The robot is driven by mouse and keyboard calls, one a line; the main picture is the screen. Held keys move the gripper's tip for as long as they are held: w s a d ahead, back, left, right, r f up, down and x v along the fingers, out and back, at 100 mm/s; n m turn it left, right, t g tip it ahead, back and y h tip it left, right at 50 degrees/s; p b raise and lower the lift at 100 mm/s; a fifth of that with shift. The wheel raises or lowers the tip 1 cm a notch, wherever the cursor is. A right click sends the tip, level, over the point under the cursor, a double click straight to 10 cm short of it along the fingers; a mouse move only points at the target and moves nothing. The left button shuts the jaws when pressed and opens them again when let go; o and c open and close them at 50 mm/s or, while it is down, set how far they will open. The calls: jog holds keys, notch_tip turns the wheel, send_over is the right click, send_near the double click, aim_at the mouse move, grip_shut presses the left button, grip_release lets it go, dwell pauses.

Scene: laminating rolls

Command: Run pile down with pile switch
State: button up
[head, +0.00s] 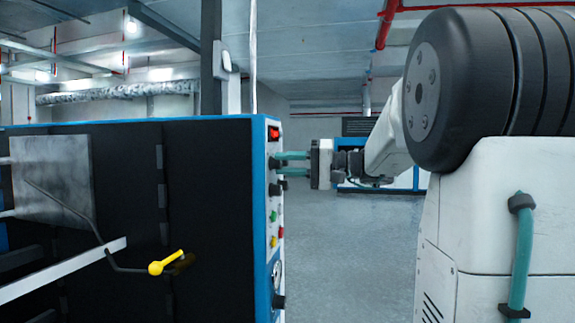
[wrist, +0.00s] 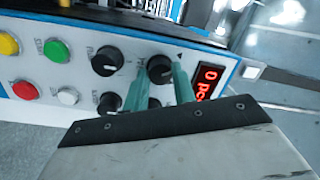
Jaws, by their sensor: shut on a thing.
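The control panel (wrist: 83,68) fills the upper part of the wrist view. My gripper (wrist: 160,72) reaches it with two teal fingers, shut on the black knob (wrist: 159,66) beside the red display (wrist: 206,81). Other black knobs are near it: one to the left (wrist: 106,61), one at lower left (wrist: 109,102), and one partly hidden behind the fingers. The small labels are too blurred to tell which is the pile switch. In the head view, my gripper (head: 281,163) meets the panel edge just below the lit red display (head: 273,133).
Green (wrist: 56,50), yellow (wrist: 8,44), red (wrist: 25,89) and white (wrist: 68,96) buttons sit left of the knobs. A yellow-handled lever (head: 165,263) sticks out from the dark machine. Grey floor (head: 345,250) lies open to its right.

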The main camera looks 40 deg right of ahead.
jog(key=m, duration=0.6)
jog(key=shift+f+m+t, duration=0.1)
jog(key=shift+m+t, duration=0.2)
dwell(0.4)
jog(key=o, duration=1)
jog(key=v, duration=0.7)
jog(key=shift+s+d, duration=0.3)
jog(key=shift+s, duration=0.05)
jog(key=shift+m, duration=0.3)
